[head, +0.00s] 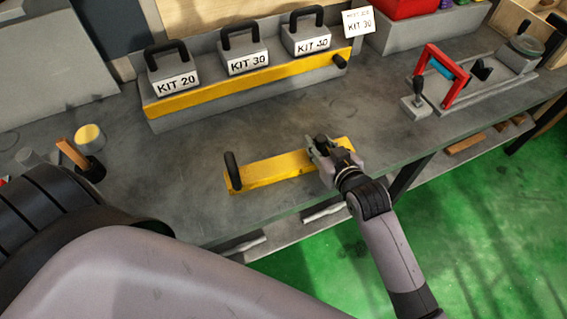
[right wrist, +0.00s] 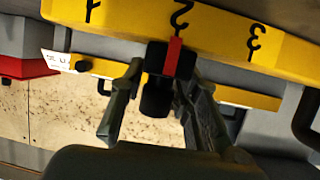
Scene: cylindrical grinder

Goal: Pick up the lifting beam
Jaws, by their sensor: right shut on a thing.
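The lifting beam is a yellow bar (head: 275,171) near the bench's front edge, with a black upright grip (head: 232,170) at its left end. I cannot tell whether it touches the bench top. My right gripper (head: 325,146) is at the beam's right end and hides part of it. In the right wrist view, the fingers (right wrist: 160,105) are on both sides of a black post (right wrist: 156,62) with a red strip. The beam's yellow side (right wrist: 215,30) with dark markings crosses the top there. My left gripper is not seen.
Behind, grey kit weights with black handles (head: 245,60) stand on a yellow-fronted rack (head: 190,96). A red-handled fixture (head: 440,75) is at the right. A wooden-handled tool (head: 75,155) is at the left. The bench (head: 200,140) between rack and beam is clear.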

